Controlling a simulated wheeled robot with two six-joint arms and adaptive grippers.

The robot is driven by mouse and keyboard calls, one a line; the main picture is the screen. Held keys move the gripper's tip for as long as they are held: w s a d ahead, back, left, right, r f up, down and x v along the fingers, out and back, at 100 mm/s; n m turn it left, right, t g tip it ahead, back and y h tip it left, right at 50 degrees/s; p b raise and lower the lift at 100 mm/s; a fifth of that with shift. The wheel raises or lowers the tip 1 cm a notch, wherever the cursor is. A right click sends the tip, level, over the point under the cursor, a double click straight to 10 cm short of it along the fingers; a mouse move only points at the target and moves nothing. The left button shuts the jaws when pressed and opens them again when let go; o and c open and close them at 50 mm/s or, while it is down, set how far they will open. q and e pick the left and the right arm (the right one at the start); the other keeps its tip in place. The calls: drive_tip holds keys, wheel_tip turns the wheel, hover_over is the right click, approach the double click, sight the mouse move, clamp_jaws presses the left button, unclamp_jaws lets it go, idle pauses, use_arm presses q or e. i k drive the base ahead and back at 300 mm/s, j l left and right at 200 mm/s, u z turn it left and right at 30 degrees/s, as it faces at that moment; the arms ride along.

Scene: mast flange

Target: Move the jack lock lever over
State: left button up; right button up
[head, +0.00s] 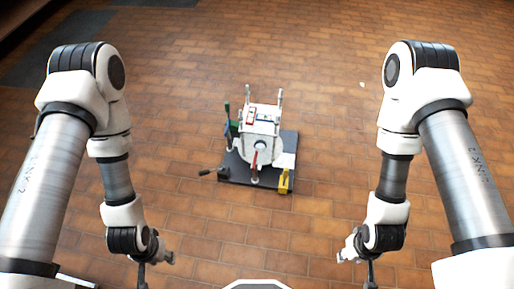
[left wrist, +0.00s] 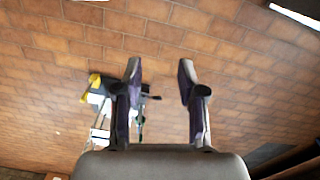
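A white flange unit (head: 262,128) stands on a dark base plate (head: 232,170) on the floor ahead. A red-handled lever (head: 255,163) is at its front, a black-knobbed crank (head: 207,172) sticks out at the left, and a yellow part (head: 284,181) is at the front right corner. I cannot tell which is the jack lock lever. My left gripper (head: 155,268) is open and empty, nearer to me and left of the unit. Its open fingers also show in the left wrist view (left wrist: 160,68), partly covering the unit. My right gripper (head: 357,267) looks open and empty, right of the unit.
A green part (head: 227,112) stands at the unit's left side, and two upright posts rise at its back. Brown tile floor (head: 330,130) is clear around the base plate. A dark mat (head: 60,50) lies at the far left.

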sight(201, 172)
drive_tip(key=i+j+z, duration=0.15)
drive_tip(key=i+j, duration=0.25)
drive_tip(key=i+j+z, duration=0.1)
drive_tip(key=i+j, duration=0.3)
drive_tip(key=j, duration=0.3)
